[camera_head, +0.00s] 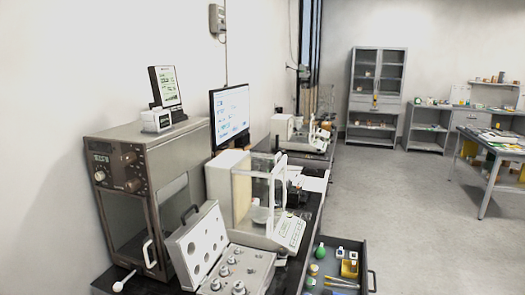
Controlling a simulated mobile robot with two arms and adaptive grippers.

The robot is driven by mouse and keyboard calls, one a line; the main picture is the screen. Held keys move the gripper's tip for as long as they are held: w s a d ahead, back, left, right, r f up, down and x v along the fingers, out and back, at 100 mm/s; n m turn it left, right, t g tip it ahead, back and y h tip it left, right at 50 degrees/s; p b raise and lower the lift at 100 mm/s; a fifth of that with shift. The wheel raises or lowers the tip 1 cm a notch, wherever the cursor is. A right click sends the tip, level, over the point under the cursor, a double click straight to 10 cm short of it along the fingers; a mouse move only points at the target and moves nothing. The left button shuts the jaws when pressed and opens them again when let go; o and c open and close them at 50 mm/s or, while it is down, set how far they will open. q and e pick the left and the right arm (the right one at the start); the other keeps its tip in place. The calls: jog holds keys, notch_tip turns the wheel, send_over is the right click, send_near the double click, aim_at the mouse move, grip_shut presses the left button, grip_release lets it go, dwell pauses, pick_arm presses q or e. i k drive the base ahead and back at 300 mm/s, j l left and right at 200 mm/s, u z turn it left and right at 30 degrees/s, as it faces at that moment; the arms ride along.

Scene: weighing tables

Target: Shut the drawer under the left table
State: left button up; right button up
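The left table (105,282) has a dark top and runs along the left wall. Its drawer (362,258) is pulled out to the right from under the top, in the lower middle of the head view. The drawer is dark grey, with a handle on its right-hand front and its near end cut off by the bottom edge of the picture. Neither of my grippers shows in this view.
On the left table stand a grey oven-like device (125,210), an open case of weights (197,240), a glass-sided balance (243,205) and a monitor (231,115). The floor (415,225) right of the drawer is clear. A grey table (490,148) and cabinet (376,82) stand farther off.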

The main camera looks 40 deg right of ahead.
aim_at(335, 265)
jog(key=k+l, duration=0.65)
jog(key=l, duration=0.2)
jog(key=l+z, duration=0.1)
jog(key=z, duration=0.3)
jog(key=k+l+z, duration=0.1)
jog(key=z, duration=0.3)
jog(key=l+z, duration=0.15)
jog(key=z, duration=0.25)
jog(key=l+z, duration=0.1)
jog(key=z, duration=0.3)
